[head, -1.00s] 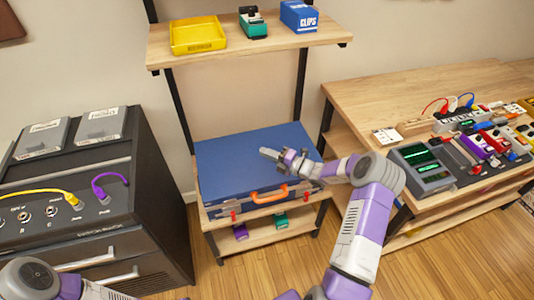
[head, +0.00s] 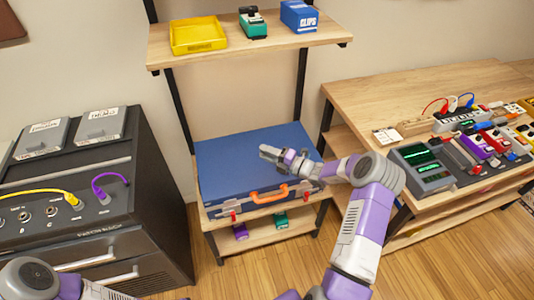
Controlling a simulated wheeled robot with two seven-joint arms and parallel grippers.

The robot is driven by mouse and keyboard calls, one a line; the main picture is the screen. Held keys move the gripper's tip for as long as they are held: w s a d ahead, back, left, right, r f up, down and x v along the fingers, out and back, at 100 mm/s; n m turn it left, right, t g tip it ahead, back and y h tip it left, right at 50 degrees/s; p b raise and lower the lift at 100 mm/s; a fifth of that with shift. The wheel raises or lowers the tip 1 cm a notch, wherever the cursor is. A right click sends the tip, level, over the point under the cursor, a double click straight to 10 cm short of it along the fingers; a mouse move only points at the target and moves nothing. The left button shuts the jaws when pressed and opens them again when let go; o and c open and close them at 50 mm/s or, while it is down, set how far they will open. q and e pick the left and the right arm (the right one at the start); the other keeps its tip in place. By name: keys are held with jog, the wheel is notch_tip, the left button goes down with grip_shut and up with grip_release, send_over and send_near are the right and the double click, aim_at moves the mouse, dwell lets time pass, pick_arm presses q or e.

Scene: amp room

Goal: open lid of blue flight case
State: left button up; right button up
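The blue flight case (head: 235,157) lies on a wooden shelf in the middle of the head view, its lid down. An orange handle (head: 268,194) and red latches show on its front side. My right gripper (head: 268,152) is over the right part of the lid, its fingers pointing left. Whether it touches the lid I cannot tell. Its fingers look close together, and the gap between them is too small to judge. My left arm shows only at the bottom left corner; its gripper is out of view.
Above the case, a shelf (head: 300,41) holds a yellow tray (head: 198,35), a green pedal (head: 252,22) and a blue clips box (head: 299,17). A black rack (head: 150,190) stands left. A wooden bench (head: 375,95) with pedals and a meter (head: 421,168) stands right.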

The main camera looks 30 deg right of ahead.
jog(key=p+v, duration=0.1)
jog(key=v, duration=0.6)
jog(key=shift+s+p, duration=0.25)
jog(key=shift+p, duration=0.1)
jog(key=shift+d, duration=0.15)
jog(key=shift+c, duration=0.5)
